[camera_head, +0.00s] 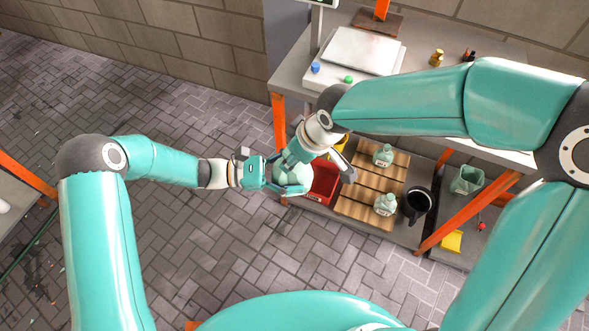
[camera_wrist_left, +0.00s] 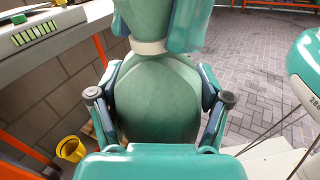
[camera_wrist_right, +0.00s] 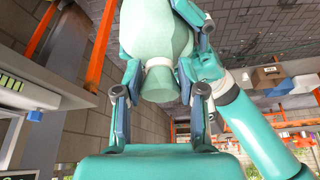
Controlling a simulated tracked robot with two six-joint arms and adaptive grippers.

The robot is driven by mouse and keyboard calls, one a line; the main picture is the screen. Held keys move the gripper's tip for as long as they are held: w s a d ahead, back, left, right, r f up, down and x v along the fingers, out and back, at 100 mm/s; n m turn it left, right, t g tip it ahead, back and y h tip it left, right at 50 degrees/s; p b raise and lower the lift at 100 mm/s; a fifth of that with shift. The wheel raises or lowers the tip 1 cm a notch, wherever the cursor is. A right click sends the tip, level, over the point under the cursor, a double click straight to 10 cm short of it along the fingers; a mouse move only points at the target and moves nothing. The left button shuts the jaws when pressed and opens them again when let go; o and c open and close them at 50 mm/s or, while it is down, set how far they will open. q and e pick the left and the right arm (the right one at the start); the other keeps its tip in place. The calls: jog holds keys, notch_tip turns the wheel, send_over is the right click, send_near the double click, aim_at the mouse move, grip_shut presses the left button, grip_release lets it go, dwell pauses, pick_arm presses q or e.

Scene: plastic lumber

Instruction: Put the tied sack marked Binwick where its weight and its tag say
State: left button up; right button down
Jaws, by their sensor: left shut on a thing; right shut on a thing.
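The tied sack (camera_head: 289,173) is pale green and hangs in the air in front of the workbench. In the left wrist view its round body (camera_wrist_left: 155,100) fills the middle, with a pale band (camera_wrist_left: 150,46) around its neck. My left gripper (camera_head: 285,186) is shut around the body, one finger on each side. My right gripper (camera_wrist_right: 160,92) is shut at the gathered neck (camera_wrist_right: 160,80), which shows in the right wrist view. I see no readable name or tag on the sack; part of it is hidden by the grippers.
The bench (camera_head: 290,78) carries a white scale plate (camera_head: 362,57), with blue and green knobs nearby.

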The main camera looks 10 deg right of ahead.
pick_arm(q)
jog(key=shift+w, duration=0.15)
jog(key=c, duration=0.5)
pick_arm(e)
jog(key=shift+s+a, duration=0.1)
jog(key=c, duration=0.6)
grip_release()
